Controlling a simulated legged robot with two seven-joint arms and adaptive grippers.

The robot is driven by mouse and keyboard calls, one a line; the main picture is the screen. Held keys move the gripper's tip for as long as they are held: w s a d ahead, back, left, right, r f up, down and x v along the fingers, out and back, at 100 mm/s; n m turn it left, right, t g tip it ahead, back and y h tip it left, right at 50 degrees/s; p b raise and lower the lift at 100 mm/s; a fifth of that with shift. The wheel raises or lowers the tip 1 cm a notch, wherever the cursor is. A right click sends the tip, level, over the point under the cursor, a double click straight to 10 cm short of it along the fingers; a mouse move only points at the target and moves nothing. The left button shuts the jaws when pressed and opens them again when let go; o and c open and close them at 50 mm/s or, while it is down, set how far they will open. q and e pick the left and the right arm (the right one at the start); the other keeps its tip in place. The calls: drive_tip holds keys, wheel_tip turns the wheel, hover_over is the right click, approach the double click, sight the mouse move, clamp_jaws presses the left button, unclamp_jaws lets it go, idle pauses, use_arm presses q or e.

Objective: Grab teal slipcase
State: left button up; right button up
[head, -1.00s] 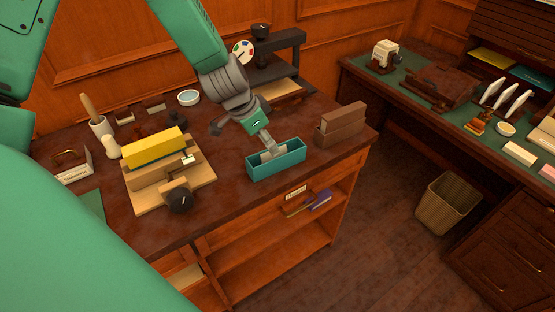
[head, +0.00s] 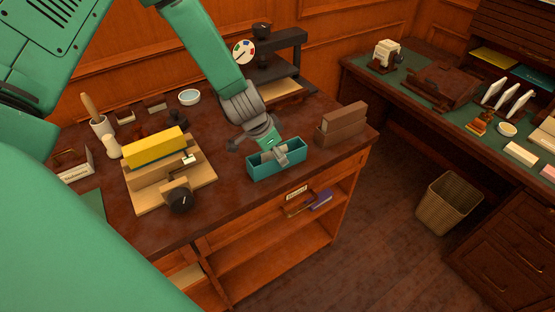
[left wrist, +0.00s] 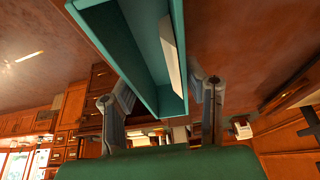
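The teal slipcase (head: 278,170) is an open-topped box near the front edge of the dark wooden desk, with a pale piece inside. My left gripper (head: 283,155) is right over it, reaching down from behind, its fingers overlapping the opening in the head view. In the left wrist view the slipcase (left wrist: 118,42) lies between the two spread fingers of my left gripper (left wrist: 162,95). The fingers are apart, one on each side, and I see no clear grip on its walls. The fingertips' exact contact is hidden. My right gripper is not in view.
A brown box (head: 341,124) stands to the right of the slipcase. A wooden press with a yellow block (head: 155,147) stands to the left. A black stand (head: 277,68) is behind. The desktop between press and slipcase is clear. A wastebasket (head: 449,203) is on the floor.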

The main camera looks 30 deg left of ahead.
use_arm(q)
drive_tip(key=shift+c, duration=1.1)
